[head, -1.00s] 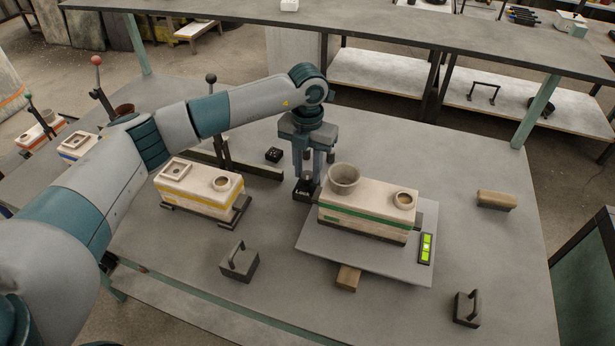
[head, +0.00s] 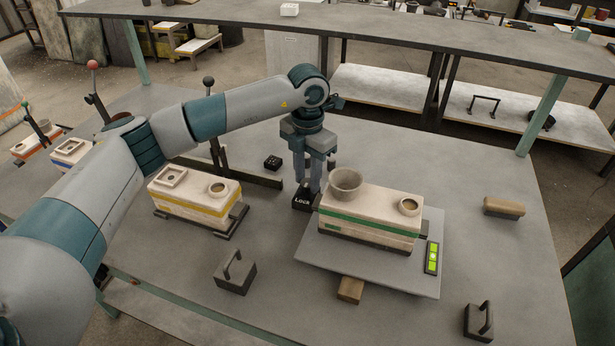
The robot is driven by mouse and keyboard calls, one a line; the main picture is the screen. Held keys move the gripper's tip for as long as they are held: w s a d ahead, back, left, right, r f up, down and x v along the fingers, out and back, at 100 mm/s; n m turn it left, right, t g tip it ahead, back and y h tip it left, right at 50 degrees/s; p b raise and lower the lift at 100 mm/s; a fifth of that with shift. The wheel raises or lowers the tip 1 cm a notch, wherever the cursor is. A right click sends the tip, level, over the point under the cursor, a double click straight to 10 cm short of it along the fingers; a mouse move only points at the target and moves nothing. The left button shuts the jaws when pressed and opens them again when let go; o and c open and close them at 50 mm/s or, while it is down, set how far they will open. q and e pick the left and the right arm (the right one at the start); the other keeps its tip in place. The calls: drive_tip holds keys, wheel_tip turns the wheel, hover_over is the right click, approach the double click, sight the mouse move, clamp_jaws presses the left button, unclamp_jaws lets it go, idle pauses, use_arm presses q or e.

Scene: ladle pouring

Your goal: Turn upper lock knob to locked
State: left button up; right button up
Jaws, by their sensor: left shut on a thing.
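A black block marked "Lock" (head: 302,203) sits on the grey table just left of the green-striped mould box (head: 370,226). My left gripper (head: 308,189) points straight down over this block, its fingers shut on the knob there. The fingers hide the knob, so I cannot see which way it is turned. A second small black block (head: 272,162) sits further back on the table, apart from the gripper. I cannot read a label on it. My right gripper is not in view.
The green-striped box has a round cup (head: 345,183) on top and stands on a grey plate (head: 330,256) with a green-lit indicator (head: 432,257). A yellow-striped box (head: 195,204) stands left. Dark handled weights (head: 235,274) (head: 479,322) and a wooden block (head: 503,207) lie around.

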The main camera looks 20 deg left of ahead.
sight(308, 181)
use_arm(q)
drive_tip(key=o, duration=1)
drive_tip(key=shift+o, duration=0.2)
drive_tip(key=shift+r, duration=0.1)
drive_tip(key=shift+r, duration=0.4)
wheel_tip(308, 181, up, 3)
drive_tip(key=shift+w+r+b, duration=0.1)
drive_tip(key=shift+r+b, duration=0.1)
drive_tip(key=shift+b, duration=0.4)
wheel_tip(308, 181, up, 13)
drive_tip(key=b, duration=0.2)
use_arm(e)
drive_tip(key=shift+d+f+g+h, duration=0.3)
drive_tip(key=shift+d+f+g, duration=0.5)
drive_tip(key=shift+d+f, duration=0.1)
use_arm(q)
drive_tip(key=shift+r, duration=0.1)
